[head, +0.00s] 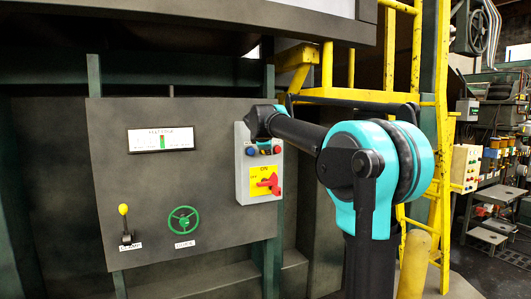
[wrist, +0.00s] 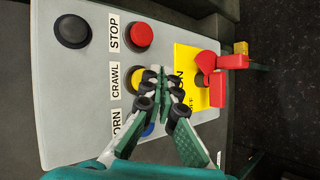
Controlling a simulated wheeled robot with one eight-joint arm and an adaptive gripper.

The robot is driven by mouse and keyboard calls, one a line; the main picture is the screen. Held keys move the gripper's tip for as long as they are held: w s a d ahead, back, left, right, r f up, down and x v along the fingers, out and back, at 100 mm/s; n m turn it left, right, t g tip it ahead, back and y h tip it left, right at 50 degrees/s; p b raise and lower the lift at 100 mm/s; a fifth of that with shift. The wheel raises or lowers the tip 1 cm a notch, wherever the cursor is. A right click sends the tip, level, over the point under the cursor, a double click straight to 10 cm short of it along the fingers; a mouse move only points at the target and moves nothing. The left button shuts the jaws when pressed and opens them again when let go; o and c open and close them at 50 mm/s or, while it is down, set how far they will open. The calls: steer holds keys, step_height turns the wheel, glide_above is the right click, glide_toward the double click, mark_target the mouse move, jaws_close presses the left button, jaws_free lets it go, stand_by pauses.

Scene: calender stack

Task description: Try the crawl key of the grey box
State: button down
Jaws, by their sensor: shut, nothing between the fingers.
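The grey box (head: 242,192) is fixed on the dark panel, and its face fills much of the wrist view (wrist: 70,100). The yellow button (wrist: 137,75) beside the CRAWL label (wrist: 116,81) is partly covered by my gripper (wrist: 161,72). My gripper's fingertips are together and empty, in front of or just beside the yellow button. I cannot tell whether they touch it. A red button (wrist: 139,36) is by the STOP label, and a blue button (wrist: 149,129) is partly hidden behind a finger, by a label reading "ORN".
A red rotary switch (wrist: 215,80) on a yellow plate stands out close to the fingers. A black button (wrist: 72,31) is on the box too. The panel also bears a green handwheel (head: 183,220) and a yellow-knobbed lever (head: 124,225). Yellow railings (head: 443,130) rise at the right.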

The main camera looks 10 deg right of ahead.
steer(key=shift+w+a, duration=0.1)
steer(key=shift+w, duration=0.3)
steer(key=shift+w+a, duration=0.2)
steer(key=shift+w, duration=0.3)
stand_by(0.9)
stand_by(0.4)
steer(key=shift+s+d, duration=0.3)
steer(key=shift+s, duration=0.6)
steer(key=s, duration=0.1)
steer(key=s+d, duration=0.1)
steer(key=s, duration=0.2)
steer(key=shift+s+d, duration=0.3)
steer(key=shift+s, duration=0.1)
